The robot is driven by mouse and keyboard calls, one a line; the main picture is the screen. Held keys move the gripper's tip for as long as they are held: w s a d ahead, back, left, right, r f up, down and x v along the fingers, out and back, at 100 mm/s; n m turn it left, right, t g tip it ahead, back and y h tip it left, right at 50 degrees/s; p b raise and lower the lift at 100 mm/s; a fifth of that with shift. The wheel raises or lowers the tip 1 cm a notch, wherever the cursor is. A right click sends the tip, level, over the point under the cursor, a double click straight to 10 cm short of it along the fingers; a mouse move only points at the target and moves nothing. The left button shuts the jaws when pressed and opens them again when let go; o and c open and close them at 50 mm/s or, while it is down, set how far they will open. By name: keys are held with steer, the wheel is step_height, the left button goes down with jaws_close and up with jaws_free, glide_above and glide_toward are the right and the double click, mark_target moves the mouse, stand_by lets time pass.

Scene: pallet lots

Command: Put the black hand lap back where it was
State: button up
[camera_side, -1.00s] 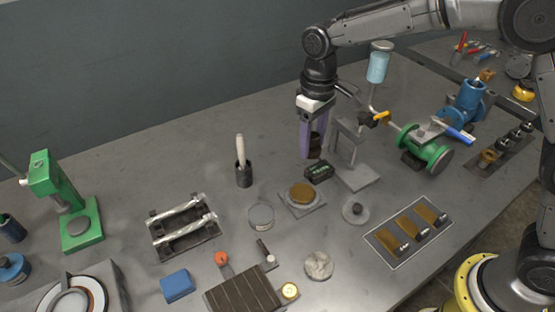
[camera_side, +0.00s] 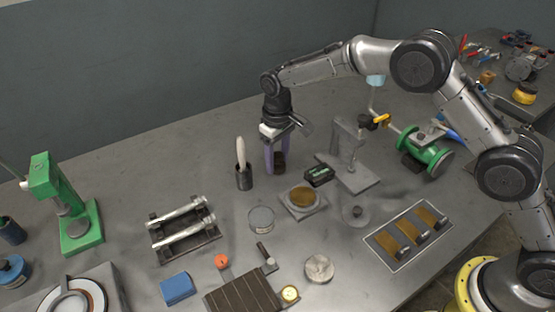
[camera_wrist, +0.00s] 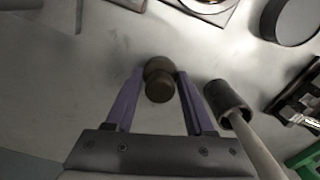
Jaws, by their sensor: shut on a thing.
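My gripper (camera_side: 276,164) has its purple fingers shut on a dark, round, knobbed piece, which I take to be the black hand lap (camera_side: 280,159). In the wrist view the hand lap (camera_wrist: 158,82) sits between the two fingers of my gripper (camera_wrist: 160,78), knob towards the camera. In the side view the gripper points down behind the brown disc on its grey plate. I cannot tell whether the lap touches the table.
A dark cup with a pale handle (camera_side: 243,178) stands close left of my gripper. A black box (camera_side: 318,176) and a grey stand (camera_side: 348,155) are to the right. The brown disc (camera_side: 302,197) lies in front. The table behind is clear.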

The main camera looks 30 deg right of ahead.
mark_target(278, 155)
steer(key=shift+f, duration=0.15)
steer(key=shift+f, duration=0.2)
steer(key=o, duration=1.3)
step_height(278, 155, up, 12)
steer(key=shift+r, duration=0.2)
